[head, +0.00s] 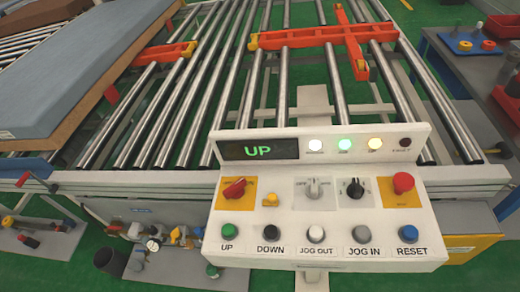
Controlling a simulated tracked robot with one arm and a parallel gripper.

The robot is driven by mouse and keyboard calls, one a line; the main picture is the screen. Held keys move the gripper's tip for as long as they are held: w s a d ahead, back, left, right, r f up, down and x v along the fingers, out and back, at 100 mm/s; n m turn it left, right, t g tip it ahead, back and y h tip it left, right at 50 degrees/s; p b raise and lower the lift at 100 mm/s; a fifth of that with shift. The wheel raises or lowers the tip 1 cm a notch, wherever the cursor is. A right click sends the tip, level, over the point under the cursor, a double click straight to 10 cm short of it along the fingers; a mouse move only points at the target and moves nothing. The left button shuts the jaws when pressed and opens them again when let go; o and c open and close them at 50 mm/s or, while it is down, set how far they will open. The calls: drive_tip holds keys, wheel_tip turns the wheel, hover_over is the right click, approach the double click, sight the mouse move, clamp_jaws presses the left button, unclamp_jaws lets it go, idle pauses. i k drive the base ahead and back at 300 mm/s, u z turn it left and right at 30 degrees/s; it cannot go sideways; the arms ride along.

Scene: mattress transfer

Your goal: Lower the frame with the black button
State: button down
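The white control panel (225,190) stands in the front middle. Its display (258,149) reads "UP" in green. The black button (270,233), labelled DOWN, is in the bottom row between the green UP button (230,231) and the white JOG OUT button (316,235). The orange frame (320,36) with yellow end wheels lies among the steel rollers behind the panel, with another orange bar (165,53) to its left. How high the frame stands over the rollers is hard to tell. My gripper is not in view.
The panel also has a grey JOG IN button (362,234), a blue RESET button (408,234), a red mushroom button (403,183) and rotary switches. A blue-grey mattress (75,70) lies at the left. A bench (460,72) with small parts stands at the right.

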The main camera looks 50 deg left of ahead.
sight(271, 232)
drive_tip(key=u, duration=1)
drive_tip(key=k, duration=0.85)
drive_tip(key=z, duration=0.3)
